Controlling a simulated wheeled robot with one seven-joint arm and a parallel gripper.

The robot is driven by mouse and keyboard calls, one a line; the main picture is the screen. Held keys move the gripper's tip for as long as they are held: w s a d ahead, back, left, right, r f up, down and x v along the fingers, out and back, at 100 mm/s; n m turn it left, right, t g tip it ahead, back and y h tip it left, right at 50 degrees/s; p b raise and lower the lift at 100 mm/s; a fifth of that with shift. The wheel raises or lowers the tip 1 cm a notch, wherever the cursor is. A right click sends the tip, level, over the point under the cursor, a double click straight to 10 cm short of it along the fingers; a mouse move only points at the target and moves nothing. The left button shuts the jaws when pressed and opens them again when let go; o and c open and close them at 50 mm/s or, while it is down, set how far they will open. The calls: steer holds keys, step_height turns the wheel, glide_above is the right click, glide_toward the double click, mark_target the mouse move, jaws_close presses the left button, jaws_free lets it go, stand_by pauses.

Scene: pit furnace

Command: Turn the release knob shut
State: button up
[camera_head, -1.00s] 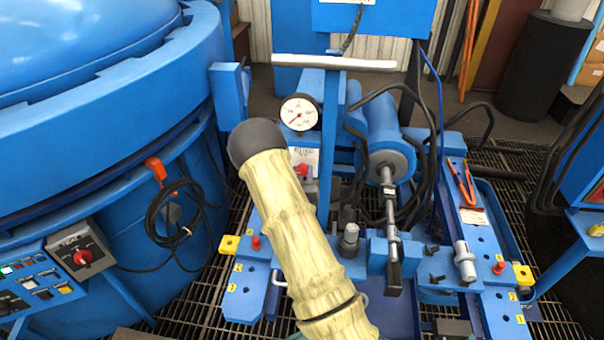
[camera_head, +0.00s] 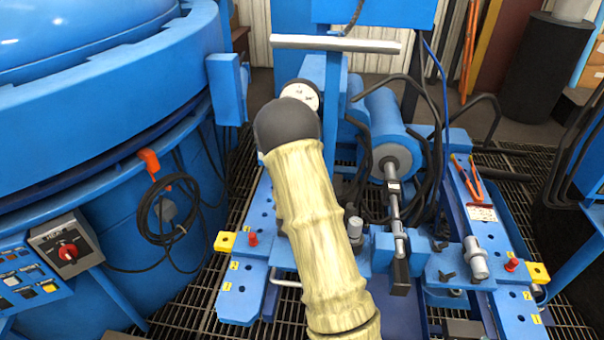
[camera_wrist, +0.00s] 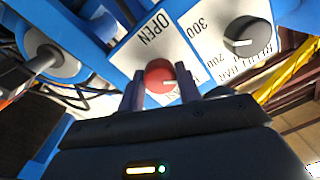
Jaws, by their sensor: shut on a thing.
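The red release knob (camera_wrist: 160,76) shows in the wrist view on a white plate marked OPEN (camera_wrist: 151,30). A white pointer mark on it points to the right in the picture, away from the word OPEN. My gripper (camera_wrist: 162,84) has its two purple fingers on either side of the knob and is shut on it. A second label lies partly hidden behind the right finger. In the head view my sleeved arm hides the gripper and knob.
A black knob (camera_wrist: 248,36) sits right of the red one, on a scale with 200 and 300. A pressure gauge (camera_head: 301,92) is partly hidden behind my arm. A blue cylinder (camera_head: 385,125) is to the right, the big blue vessel (camera_head: 90,60) left.

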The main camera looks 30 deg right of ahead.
steer(key=m+b, duration=1.1)
steer(key=b, duration=0.1)
steer(key=shift+h, duration=0.3)
steer(key=shift+b, duration=0.3)
steer(key=shift+r, duration=0.1)
steer(key=o, duration=1)
